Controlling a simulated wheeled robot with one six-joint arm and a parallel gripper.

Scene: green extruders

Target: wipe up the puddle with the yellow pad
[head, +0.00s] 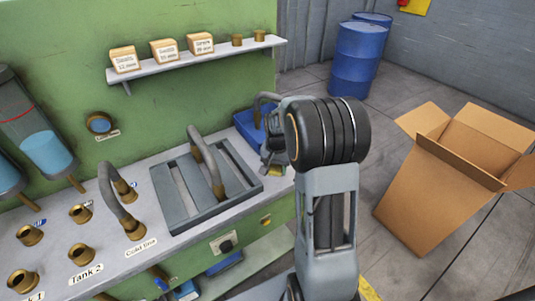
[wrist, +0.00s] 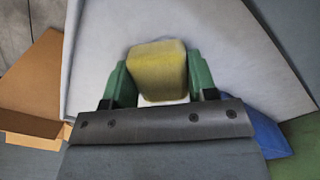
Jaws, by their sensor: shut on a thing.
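The yellow pad (wrist: 158,70) is held between the two green fingers of my gripper (wrist: 160,80) in the wrist view. A pale patch shows at its near edge. In the head view my gripper (head: 274,165) is over the right end of the grey counter (head: 150,272), and a small bit of yellow shows under it. I cannot tell whether the pad touches the counter. I cannot make out the puddle in either view; my arm hides part of the counter's right end.
A blue bin (head: 243,122) stands at the counter's back right, close to my gripper. A grey slatted tray (head: 172,222) with a curved pipe is to the left, near brass fittings (head: 82,254). An open cardboard box (head: 425,195) stands on the floor at right.

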